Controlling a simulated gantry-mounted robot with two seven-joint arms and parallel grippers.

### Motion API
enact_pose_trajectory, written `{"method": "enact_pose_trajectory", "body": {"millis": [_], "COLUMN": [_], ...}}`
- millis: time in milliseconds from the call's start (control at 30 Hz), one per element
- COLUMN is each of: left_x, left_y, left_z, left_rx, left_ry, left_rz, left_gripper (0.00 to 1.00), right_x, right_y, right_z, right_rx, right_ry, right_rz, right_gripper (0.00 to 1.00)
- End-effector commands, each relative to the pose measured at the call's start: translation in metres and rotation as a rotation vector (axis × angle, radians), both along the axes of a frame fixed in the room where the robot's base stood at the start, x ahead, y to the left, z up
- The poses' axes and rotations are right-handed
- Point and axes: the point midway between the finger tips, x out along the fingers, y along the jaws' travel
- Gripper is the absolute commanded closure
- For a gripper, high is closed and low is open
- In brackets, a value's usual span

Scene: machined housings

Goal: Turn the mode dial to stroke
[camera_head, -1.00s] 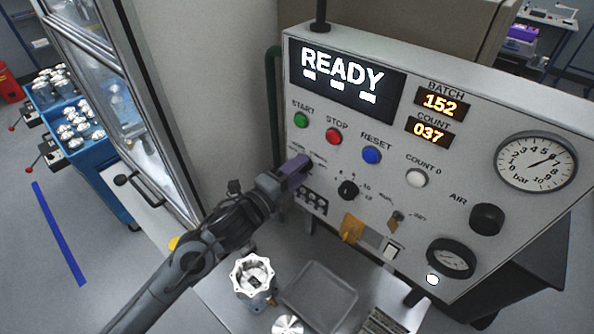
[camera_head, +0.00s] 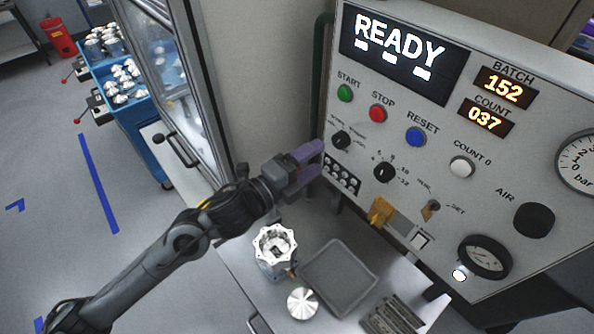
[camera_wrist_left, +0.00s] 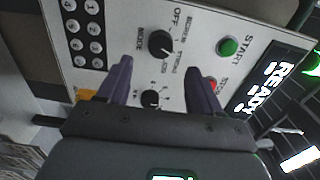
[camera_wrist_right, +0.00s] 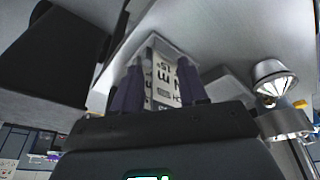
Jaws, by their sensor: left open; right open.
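The mode dial (camera_head: 341,140) is a black knob below the green START button on the panel. In the left wrist view the dial (camera_wrist_left: 161,43) has MODE and OFF printed around it; its other labels and pointer setting are too small to read surely. My left gripper (camera_head: 314,160) is open and empty, just left of and below the dial in the head view. In the left wrist view its fingers (camera_wrist_left: 158,68) stand apart, with the dial beyond and between them, not touching. My right gripper (camera_wrist_right: 160,65) is open and shows only in its own wrist view.
START (camera_head: 345,93) and STOP (camera_head: 377,114) buttons are above. A housing (camera_head: 274,247) and grey tray (camera_head: 338,277) stand below.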

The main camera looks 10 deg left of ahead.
Motion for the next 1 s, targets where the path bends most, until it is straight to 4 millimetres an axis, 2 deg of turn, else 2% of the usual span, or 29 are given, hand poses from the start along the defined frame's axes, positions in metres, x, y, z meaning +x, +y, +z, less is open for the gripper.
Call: {"method": "enact_pose_trajectory", "body": {"millis": [100,300,867,1000], "left_x": [-0.015,-0.028,-0.031,-0.036], "left_y": [0.012,0.024,0.026,0.025], "left_z": [-0.002,-0.001,0.000,-0.009], "left_rx": [0.003,0.001,0.001,-0.002], "left_ry": [0.000,0.002,0.002,0.036], "left_rz": [0.000,0.000,-0.001,-0.002], "left_gripper": [0.35,0.35,0.35,0.35], "right_x": [0.000,0.000,0.000,0.000], "right_y": [0.000,0.000,0.002,0.002], "right_z": [-0.005,-0.007,-0.006,0.002], "right_rx": [-0.001,0.000,0.009,0.009], "right_ry": [0.000,0.000,0.000,0.001], "right_rz": [0.001,0.000,-0.006,-0.006], "right_gripper": [0.57,0.57,0.57,0.57]}}
